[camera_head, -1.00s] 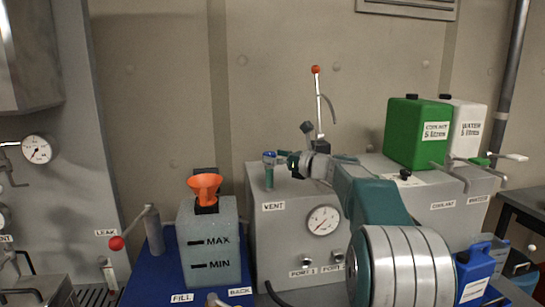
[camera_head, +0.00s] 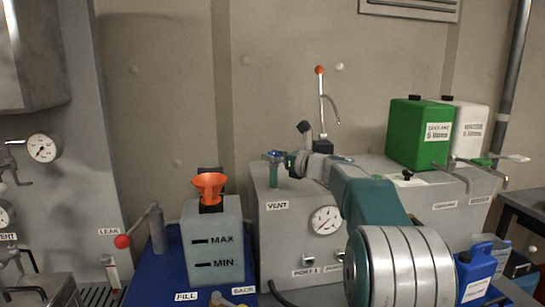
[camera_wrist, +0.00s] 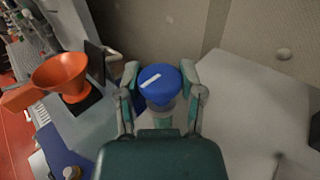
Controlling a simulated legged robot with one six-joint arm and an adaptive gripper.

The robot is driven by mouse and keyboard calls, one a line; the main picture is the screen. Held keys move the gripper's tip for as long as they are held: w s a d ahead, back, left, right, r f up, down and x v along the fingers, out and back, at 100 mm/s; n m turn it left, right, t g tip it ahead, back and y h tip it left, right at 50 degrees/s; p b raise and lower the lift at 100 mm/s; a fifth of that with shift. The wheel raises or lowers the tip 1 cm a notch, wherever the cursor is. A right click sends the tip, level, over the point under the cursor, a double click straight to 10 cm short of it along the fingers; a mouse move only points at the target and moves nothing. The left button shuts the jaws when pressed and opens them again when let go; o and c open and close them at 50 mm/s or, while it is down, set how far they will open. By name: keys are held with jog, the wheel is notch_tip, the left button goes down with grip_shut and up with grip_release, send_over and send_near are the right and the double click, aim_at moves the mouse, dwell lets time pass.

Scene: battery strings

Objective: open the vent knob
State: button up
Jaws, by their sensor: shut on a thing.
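The vent knob is a blue round cap with a white mark on top, seen in the wrist view (camera_wrist: 160,84) between my two fingers. In the head view the knob (camera_head: 273,156) tops a green stem above the VENT label (camera_head: 277,205), partly hidden by my gripper. My gripper (camera_wrist: 162,98) is shut on the knob, one finger on each side. In the head view my gripper (camera_head: 283,160) comes to the knob from the right.
An orange funnel (camera_head: 209,186) sits on a translucent MAX/MIN tank (camera_head: 213,250) at left. A red-tipped lever (camera_head: 321,95) stands behind my arm. Green (camera_head: 418,132) and white (camera_head: 467,128) canisters stand at right. A pressure gauge (camera_head: 325,220) is below the knob.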

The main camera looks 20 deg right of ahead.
jog(key=m+t+h, duration=0.1)
jog(key=m+h, duration=0.1)
jog(key=h, duration=0.2)
jog(key=shift+m+t, duration=0.4)
jog(key=shift+f+m+t+h, duration=0.1)
jog(key=shift+m+t+h, duration=0.2)
jog(key=shift+m+h, duration=1.7)
jog(key=shift+h, duration=1.1)
jog(key=o, duration=1.2)
jog(key=shift+c, duration=0.2)
jog(key=shift+s, duration=0.3)
jog(key=s, duration=1.1)
jog(key=shift+s+a, duration=0.15)
jog(key=shift+a, duration=0.3)
